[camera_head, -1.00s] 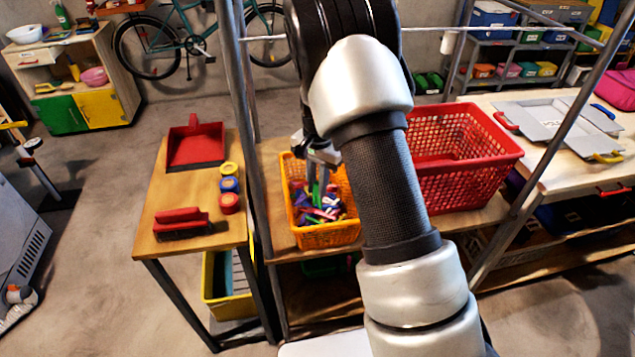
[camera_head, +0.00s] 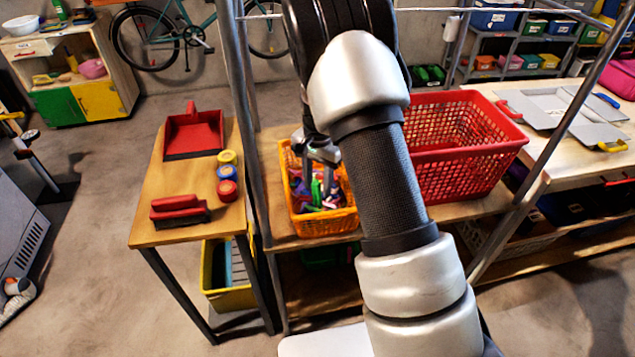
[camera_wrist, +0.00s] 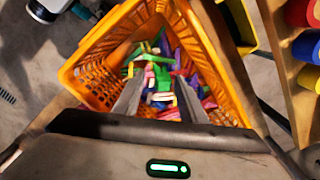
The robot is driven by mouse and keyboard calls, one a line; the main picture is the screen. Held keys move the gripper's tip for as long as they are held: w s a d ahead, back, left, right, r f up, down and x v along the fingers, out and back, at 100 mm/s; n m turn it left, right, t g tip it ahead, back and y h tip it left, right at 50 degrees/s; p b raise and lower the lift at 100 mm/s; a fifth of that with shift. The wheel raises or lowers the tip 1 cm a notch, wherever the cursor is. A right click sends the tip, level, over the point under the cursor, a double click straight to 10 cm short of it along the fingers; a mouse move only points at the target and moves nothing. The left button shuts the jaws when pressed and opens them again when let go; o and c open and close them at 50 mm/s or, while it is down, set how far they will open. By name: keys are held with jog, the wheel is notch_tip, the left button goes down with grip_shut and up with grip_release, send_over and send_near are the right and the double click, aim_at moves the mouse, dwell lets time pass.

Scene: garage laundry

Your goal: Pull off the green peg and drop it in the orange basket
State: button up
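The orange basket (camera_head: 328,224) stands on the wooden shelf and holds several coloured pegs. My gripper (camera_head: 320,158) is over the basket, partly hidden behind my arm. In the wrist view, its two fingers (camera_wrist: 158,92) are spread apart, pointing down into the orange basket (camera_wrist: 100,52). A green peg (camera_wrist: 163,78) shows between and beyond the fingertips, among the other pegs. It also seems to show in the head view as a green piece (camera_head: 316,192) below the fingers. Nothing is visibly gripped.
A red basket (camera_head: 470,150) stands right of the orange one. Metal posts (camera_head: 243,120) frame the shelf.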

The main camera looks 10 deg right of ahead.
notch_tip(320, 180, up, 12)
jog(key=p, duration=0.1)
jog(key=shift+s, duration=0.15)
dwell(0.4)
